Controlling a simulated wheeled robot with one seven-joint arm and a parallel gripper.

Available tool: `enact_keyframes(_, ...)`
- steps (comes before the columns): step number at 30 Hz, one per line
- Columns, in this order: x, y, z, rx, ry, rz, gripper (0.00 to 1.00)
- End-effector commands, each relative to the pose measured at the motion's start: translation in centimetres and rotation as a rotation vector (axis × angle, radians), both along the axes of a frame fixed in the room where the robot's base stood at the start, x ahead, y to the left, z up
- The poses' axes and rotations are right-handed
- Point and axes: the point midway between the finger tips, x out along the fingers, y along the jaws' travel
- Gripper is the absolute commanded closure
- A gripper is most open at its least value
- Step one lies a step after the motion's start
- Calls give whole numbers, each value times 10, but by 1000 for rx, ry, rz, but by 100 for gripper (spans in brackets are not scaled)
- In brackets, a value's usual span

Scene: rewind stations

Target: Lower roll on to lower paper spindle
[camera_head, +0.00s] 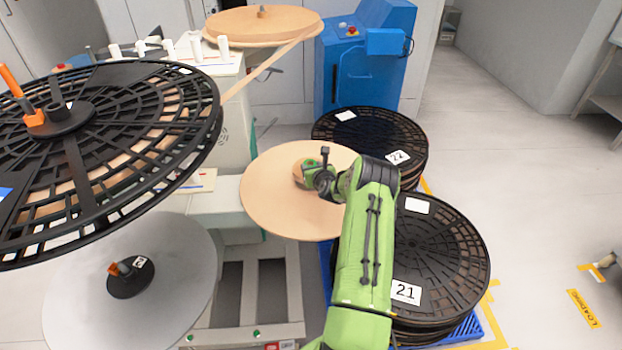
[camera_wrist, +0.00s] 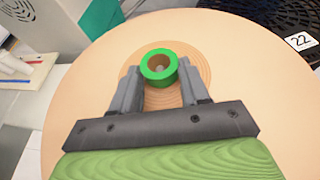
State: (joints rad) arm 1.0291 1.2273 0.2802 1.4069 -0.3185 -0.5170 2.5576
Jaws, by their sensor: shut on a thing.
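The paper roll (camera_head: 275,205) is a wide, flat tan disc in front of the machine, in the middle of the head view. It fills most of the wrist view (camera_wrist: 90,80). My gripper (camera_head: 308,176) is over its centre. In the wrist view my gripper (camera_wrist: 160,82) has its grey fingers on both sides of the roll's green-rimmed core (camera_wrist: 160,66), shut on it. A small greyish spot shows inside the core; I cannot tell whether it is a spindle tip. The lower paper spindle is not clearly visible. The roll hides what lies under it.
Black reel stacks marked 22 (camera_head: 375,133) and 21 (camera_head: 440,250) stand right of the roll, close to my arm. A large black reel (camera_head: 190,125) and a grey disc (camera_head: 180,275) are at left. Another tan roll (camera_head: 225,22) sits higher behind. Floor at right is mostly clear.

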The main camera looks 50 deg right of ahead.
Motion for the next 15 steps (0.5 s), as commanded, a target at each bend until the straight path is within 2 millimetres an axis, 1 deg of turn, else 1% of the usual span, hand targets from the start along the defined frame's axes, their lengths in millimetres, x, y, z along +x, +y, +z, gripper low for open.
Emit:
enact_keyframes(6, 0, 0, -37, -1, 0, 0, 95)
enact_keyframes(7, 0, 0, -39, -3, -1, 1, 95)
enact_keyframes(15, 0, 0, -40, -2, -2, 0, 95)
